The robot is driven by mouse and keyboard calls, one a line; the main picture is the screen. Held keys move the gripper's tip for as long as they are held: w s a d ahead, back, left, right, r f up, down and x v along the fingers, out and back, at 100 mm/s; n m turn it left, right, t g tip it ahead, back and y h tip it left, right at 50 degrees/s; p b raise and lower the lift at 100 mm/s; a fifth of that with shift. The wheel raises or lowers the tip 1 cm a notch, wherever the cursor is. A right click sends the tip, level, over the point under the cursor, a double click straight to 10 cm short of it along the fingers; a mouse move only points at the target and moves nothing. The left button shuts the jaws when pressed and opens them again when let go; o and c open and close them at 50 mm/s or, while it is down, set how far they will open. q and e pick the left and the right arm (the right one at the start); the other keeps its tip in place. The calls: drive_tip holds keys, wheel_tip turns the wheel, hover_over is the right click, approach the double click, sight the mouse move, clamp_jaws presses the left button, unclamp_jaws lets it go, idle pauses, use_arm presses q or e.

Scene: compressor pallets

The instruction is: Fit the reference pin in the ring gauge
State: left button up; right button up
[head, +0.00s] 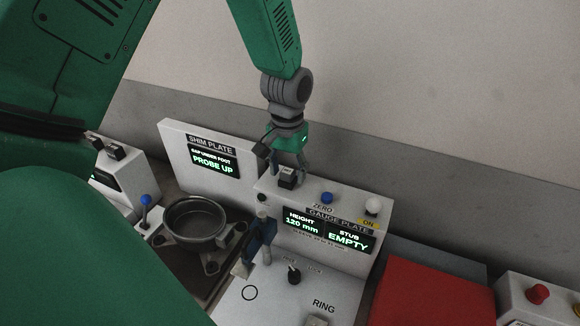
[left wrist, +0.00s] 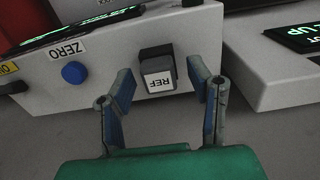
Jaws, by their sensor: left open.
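A dark block with a white REF label (head: 287,181), which I take as the reference pin's head, stands at the top of the gauge plate housing. It also shows in the left wrist view (left wrist: 158,78). My left gripper (head: 289,168) is open and hangs over it from above. In the left wrist view its fingers (left wrist: 163,68) lie either side of the block, with a gap on both sides. The pin's lower part is hidden. A RING label (head: 323,306) is at the bottom of the head view, beside a small part cut off by the frame edge. I cannot make out the ring gauge.
The gauge plate display (head: 320,231) reads 120 mm and EMPTY. A blue and grey upright piece (head: 261,240) stands in front of it. A blue button (head: 327,197) and a white knob (head: 373,205) are near the block. A dark round bowl (head: 195,219) is left; a red panel (head: 418,294) is right.

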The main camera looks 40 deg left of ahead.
sight(288, 171)
use_arm(q)
drive_tip(key=shift+p, duration=0.35)
idle(0.4)
clamp_jaws()
drive_tip(key=shift+r, duration=0.15)
drive_tip(key=shift+r, duration=2.85)
